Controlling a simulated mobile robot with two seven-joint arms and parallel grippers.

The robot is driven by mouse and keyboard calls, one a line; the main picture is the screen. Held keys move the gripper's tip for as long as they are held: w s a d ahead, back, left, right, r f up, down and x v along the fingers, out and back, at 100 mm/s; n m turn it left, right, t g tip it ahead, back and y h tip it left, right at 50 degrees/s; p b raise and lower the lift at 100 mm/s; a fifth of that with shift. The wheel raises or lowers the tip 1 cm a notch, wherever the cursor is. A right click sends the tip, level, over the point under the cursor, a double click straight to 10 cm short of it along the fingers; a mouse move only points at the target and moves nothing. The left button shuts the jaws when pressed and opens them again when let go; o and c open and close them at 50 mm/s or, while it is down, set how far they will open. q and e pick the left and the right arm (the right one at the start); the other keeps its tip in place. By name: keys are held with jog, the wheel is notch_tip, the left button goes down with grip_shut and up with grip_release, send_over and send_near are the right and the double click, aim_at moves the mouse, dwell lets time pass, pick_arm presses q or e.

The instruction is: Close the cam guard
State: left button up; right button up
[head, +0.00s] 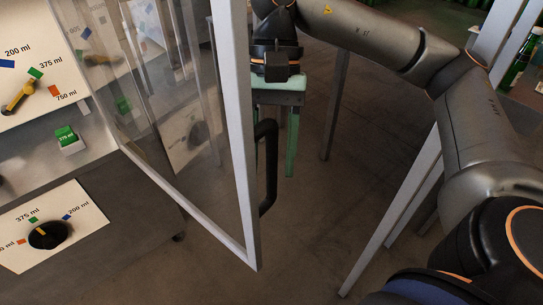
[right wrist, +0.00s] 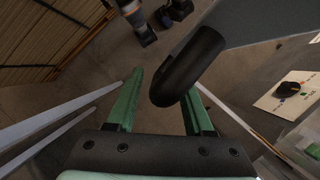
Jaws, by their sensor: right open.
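The cam guard is a clear panel in a grey frame (head: 240,150), standing swung open in the head view. A black bar handle (head: 267,170) is on its outer face; it also shows in the right wrist view (right wrist: 188,68). My right gripper (head: 275,160), with green fingers, points down at the handle. In the right wrist view the open fingers (right wrist: 163,82) stand on either side of the handle, which lies nearer the right-hand finger. Whether a finger touches it I cannot tell. My left gripper is out of view.
Behind the guard is the machine, with a dial (head: 48,235) on a lower white panel, a yellow lever (head: 18,98) on an upper panel and a green-and-white block (head: 68,140). Grey posts (head: 395,215) stand at right. The floor between is clear.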

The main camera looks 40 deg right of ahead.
jog(key=shift+f, duration=0.15)
jog(key=shift+c, duration=0.2)
grip_shut()
jog(key=shift+a, duration=0.1)
dwell(1.1)
